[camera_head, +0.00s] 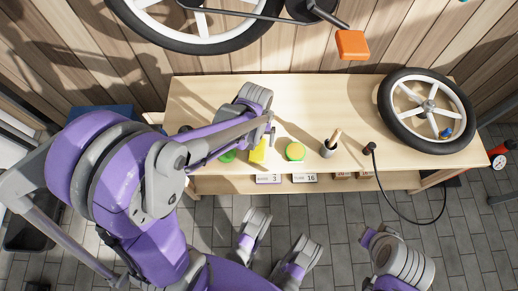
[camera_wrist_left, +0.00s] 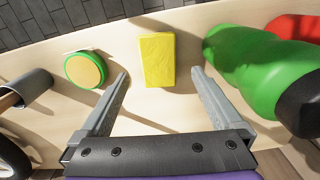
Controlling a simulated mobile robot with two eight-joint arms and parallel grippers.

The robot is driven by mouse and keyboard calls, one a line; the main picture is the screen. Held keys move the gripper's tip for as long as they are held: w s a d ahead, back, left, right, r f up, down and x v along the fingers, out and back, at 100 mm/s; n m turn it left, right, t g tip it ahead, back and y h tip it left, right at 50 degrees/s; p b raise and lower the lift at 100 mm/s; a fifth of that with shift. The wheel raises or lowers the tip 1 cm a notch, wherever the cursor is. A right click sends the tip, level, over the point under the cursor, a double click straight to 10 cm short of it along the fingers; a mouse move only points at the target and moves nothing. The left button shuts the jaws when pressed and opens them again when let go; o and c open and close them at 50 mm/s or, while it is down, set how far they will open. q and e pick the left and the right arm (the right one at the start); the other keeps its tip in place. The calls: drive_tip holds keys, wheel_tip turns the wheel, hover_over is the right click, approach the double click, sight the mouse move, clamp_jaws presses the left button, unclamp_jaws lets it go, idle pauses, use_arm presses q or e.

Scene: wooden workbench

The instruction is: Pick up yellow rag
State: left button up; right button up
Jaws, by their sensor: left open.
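The yellow rag (camera_head: 257,154) is a flat yellow rectangle near the front edge of the wooden workbench (camera_head: 350,100). In the left wrist view the yellow rag (camera_wrist_left: 157,60) lies flat on the bench, ahead of the gap between my fingers. My left gripper (camera_wrist_left: 161,74) is open, with one finger on each side and nothing between them. The rag is apart from both fingers. In the head view my left arm reaches over the bench and hides part of the area beside the rag. My right gripper does not show clearly in any view.
A green bottle (camera_wrist_left: 250,60) lies close to the right finger, with a red thing (camera_wrist_left: 297,27) beyond it. A round green-and-yellow item (camera_wrist_left: 85,69) sits left of the rag.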

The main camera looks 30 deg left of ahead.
sight(258, 148)
use_arm(q)
drive_tip(key=f+b, duration=0.1)
drive_tip(key=f, duration=0.2)
drive_tip(key=f+b, duration=0.1)
drive_tip(key=f, duration=0.1)
drive_tip(key=shift+w+d+f, duration=0.1)
drive_tip(key=shift+w+f, duration=0.1)
drive_tip(key=shift+f, duration=0.2)
drive_tip(key=shift+r, duration=0.1)
drive_tip(key=shift+c, duration=0.2)
drive_tip(key=c, duration=1.3)
drive_tip(key=shift+o, duration=0.2)
wheel_tip(258, 148, up, 10)
drive_tip(key=p, duration=0.3)
